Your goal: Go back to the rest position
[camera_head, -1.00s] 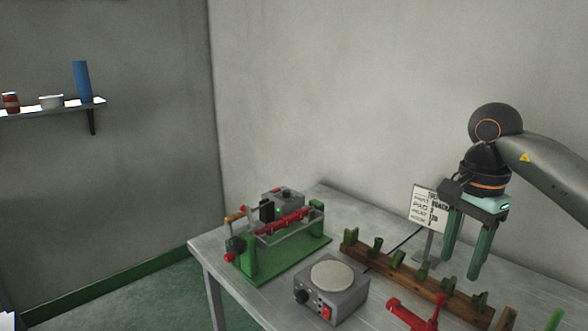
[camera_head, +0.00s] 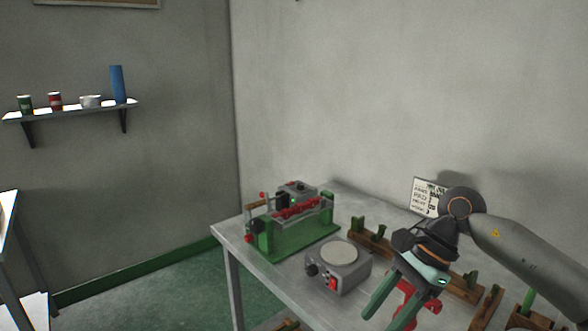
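My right gripper (camera_head: 388,302) comes in from the right on its grey arm, low over the front of the metal table (camera_head: 286,290). Its two green fingers point down and to the left and stand apart, with nothing seen between them. The gripper partly hides a red tool (camera_head: 410,293) and the wooden rack behind it. My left gripper is not in view.
On the table stand a green-based fixture with a red bar (camera_head: 300,228), a grey hot plate (camera_head: 339,268), a wooden rack (camera_head: 366,240) with green holders and a sign (camera_head: 427,197). A wall shelf (camera_head: 75,107) holds cups and a blue cylinder.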

